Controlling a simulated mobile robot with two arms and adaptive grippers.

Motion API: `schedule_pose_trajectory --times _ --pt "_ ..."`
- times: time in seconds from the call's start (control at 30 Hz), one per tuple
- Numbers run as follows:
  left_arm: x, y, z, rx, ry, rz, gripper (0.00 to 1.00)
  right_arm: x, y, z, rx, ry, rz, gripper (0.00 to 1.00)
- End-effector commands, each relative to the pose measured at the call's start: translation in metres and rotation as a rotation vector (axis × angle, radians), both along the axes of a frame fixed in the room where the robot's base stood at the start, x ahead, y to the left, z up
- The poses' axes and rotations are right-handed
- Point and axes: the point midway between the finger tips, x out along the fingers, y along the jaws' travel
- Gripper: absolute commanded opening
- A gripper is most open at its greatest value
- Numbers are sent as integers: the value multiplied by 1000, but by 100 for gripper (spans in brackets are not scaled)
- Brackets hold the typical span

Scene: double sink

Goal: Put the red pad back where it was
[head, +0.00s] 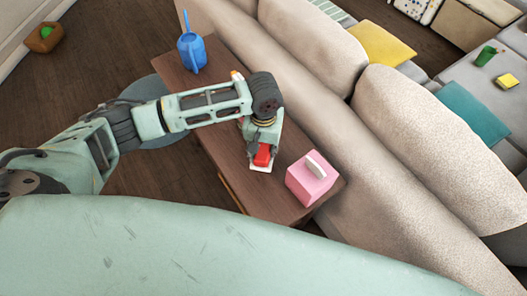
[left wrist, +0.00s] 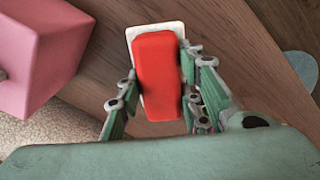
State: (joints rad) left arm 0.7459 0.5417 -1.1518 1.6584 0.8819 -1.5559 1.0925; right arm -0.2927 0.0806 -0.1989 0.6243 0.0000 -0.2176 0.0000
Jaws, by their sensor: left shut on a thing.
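The red pad (head: 262,155) is a small red block over the narrow wooden table. In the left wrist view the red pad (left wrist: 158,85) lies between the fingers of my left gripper (left wrist: 155,78), which is shut on it. In the head view my left gripper (head: 261,145) points down at the tabletop. A flat white piece (left wrist: 150,28) shows under the red pad's far edge. I cannot tell whether it is part of the pad or a separate thing. Whether the pad touches the table is unclear. My right gripper is not in view.
A pink box (head: 312,181) with a white tissue stands right of the gripper on the wooden table (head: 215,140). A blue watering can (head: 192,53) stands at the table's far end. A beige sofa (head: 335,110) runs along the table's right side. The tabletop between can and gripper is mostly clear.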

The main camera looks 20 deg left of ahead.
Motion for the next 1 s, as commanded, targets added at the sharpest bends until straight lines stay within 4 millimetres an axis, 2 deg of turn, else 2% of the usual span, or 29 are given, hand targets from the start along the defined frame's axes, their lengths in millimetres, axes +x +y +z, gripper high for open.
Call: schedule_pose_trajectory --times 0.1,0.17,0.53,0.57,0.6,0.77,1.0 --pt "-1 0 -19 1 3 1 4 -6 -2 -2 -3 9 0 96" --pt "-1 0 -25 1 2 1 4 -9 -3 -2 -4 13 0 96" --pt "0 0 -29 0 1 1 4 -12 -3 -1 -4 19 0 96" --pt "0 0 -29 0 1 0 36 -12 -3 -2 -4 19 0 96" --pt "0 0 -29 0 1 0 40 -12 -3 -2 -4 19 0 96" --pt "0 0 -29 0 1 0 52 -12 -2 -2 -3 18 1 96" --pt "0 0 -29 0 1 0 52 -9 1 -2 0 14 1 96"
